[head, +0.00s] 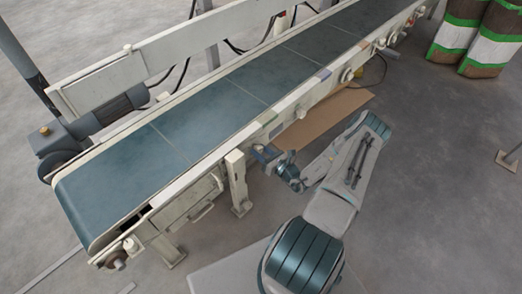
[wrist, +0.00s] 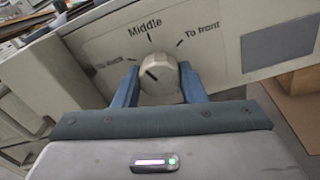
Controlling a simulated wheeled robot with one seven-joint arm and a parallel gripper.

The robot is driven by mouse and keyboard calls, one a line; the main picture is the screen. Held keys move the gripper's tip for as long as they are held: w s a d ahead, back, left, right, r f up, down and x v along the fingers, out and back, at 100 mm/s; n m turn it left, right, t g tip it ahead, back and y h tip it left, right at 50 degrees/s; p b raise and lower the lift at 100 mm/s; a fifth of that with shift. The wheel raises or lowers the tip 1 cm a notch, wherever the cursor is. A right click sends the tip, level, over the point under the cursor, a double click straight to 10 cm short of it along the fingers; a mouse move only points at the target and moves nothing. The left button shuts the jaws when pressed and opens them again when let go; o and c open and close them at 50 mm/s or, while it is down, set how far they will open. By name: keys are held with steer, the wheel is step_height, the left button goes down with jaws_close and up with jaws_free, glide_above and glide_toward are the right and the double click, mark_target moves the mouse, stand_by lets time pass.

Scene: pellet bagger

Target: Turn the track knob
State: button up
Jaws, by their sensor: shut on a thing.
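The track knob (wrist: 160,84) is a round cream-coloured knob on the pale side panel of the conveyor, centred in the wrist view. Its dark pointer line slants up and left, toward the dim "To back" label (wrist: 107,61). The "Middle" label (wrist: 145,29) is above it and the "To front" label (wrist: 200,33) is up and right. My gripper (wrist: 159,72) has one blue finger on each side of the knob and is shut on it. In the head view my gripper (head: 262,156) is at the conveyor's near side rail, and the knob cannot be made out there.
A support leg (head: 238,182) stands just left of my gripper. A flat piece of cardboard (head: 320,115) lies under the frame. Striped sacks (head: 490,40) stand at the upper right; the floor there is otherwise mostly clear.

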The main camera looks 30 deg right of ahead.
steer(key=shift+n, duration=0.5)
steer(key=shift+f, duration=0.1)
steer(key=o, duration=1)
steer(key=shift+s, duration=0.1)
steer(key=p+v, duration=0.2)
steer(key=v, duration=1.1)
steer(key=shift+s, duration=0.3)
steer(key=shift+d, duration=0.1)
